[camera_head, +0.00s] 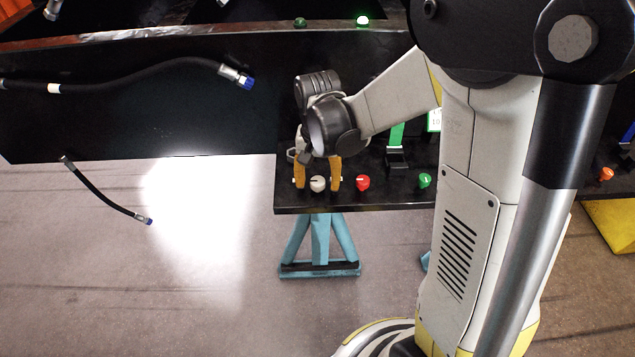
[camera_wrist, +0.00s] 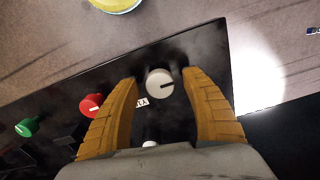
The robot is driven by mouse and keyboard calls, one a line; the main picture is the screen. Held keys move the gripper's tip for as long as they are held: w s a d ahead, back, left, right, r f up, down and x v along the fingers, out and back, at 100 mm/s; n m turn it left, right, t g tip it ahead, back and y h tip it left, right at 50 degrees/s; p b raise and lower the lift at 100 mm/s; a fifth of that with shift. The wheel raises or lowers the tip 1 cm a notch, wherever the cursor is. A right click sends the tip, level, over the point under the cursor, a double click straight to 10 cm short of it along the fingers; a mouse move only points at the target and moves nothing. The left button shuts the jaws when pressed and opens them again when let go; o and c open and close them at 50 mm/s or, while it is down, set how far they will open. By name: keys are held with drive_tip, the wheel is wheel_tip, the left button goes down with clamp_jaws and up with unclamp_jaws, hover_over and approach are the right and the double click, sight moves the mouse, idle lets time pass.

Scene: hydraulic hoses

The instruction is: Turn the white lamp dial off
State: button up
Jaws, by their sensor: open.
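The white lamp dial (camera_head: 317,183) sits near the left end of the front edge of the black panel (camera_head: 385,200). In the wrist view the white dial (camera_wrist: 159,83) has a dark pointer line toward the right of the picture. My gripper (camera_head: 317,181) is open, with one orange finger on each side of the white dial. The wrist view shows a gap between the dial and both fingers (camera_wrist: 166,88). Whether the fingertips are level with the dial is hard to tell.
A red dial (camera_head: 363,183) is just right of my gripper, and a green dial (camera_head: 424,180) is farther right. Hoses (camera_head: 140,75) hang at left. A bright light patch (camera_head: 200,215) lies on the floor.

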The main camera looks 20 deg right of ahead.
drive_tip(key=c, duration=1.2)
drive_tip(key=shift+n, duration=0.3)
drive_tip(key=n, duration=0.3)
drive_tip(key=shift+n+b, duration=0.3)
drive_tip(key=shift+b, duration=0.1)
drive_tip(key=shift+n+b, duration=0.3)
drive_tip(key=shift+n, duration=1.9)
